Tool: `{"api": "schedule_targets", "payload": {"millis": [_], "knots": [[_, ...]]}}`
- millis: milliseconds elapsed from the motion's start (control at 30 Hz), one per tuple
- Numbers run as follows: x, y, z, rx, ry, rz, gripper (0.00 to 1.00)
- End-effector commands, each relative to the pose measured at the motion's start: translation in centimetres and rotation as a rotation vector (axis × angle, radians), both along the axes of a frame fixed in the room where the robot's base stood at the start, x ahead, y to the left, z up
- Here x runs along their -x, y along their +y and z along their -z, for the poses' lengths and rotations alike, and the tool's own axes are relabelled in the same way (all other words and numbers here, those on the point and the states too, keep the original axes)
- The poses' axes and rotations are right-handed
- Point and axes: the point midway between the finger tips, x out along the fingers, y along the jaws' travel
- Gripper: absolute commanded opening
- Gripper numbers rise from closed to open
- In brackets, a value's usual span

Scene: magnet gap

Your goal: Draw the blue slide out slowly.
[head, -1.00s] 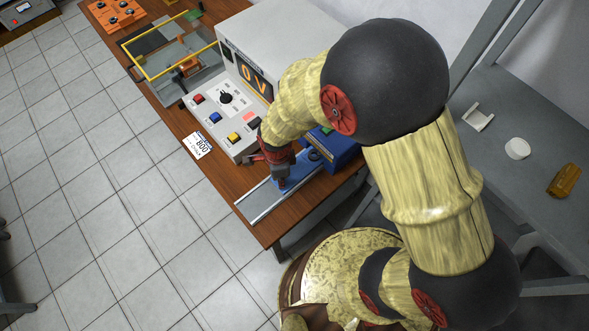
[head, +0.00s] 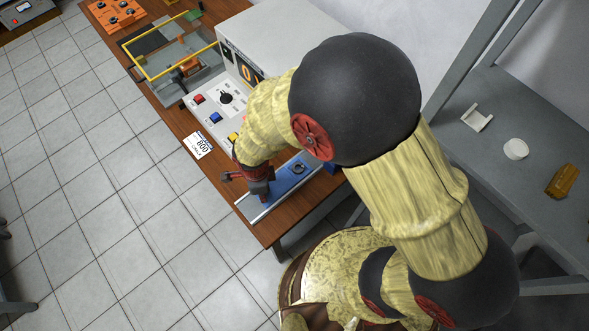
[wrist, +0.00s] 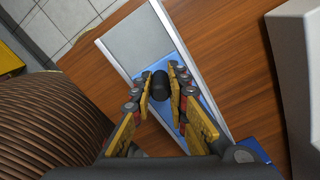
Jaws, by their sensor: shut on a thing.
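The blue slide (head: 291,177) lies flat in a grey rail track (head: 249,208) on the wooden bench, with a dark ring-shaped part on its top. It also shows in the wrist view (wrist: 202,98). My gripper (head: 262,198) is over the track's near-left part. In the wrist view my gripper (wrist: 160,87) has its fingers on both sides of a dark round knob (wrist: 160,84) that stands on the slide. The bare grey end of the track lies beyond the knob. My arm hides the inner end of the slide and much of the blue housing.
A white console (head: 225,110) with coloured buttons and a display stands on the bench (head: 175,113) beside the track. A printed card (head: 198,145) lies at the bench edge. Tiled floor is clear at the left.

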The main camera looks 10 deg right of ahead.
Motion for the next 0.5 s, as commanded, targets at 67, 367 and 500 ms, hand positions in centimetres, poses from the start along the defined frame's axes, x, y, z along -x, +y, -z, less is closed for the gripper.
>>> {"api": "schedule_targets", "payload": {"millis": [67, 367, 500], "knots": [[1.0, 0.0, 0.6, 0.011, 0.013, -0.002, 0.0], [2.2, 1.8, 0.7, 0.012, 0.013, -0.002, 0.0], [2.8, 2.6, 0.7, 0.013, 0.013, -0.002, 0.0]]}}
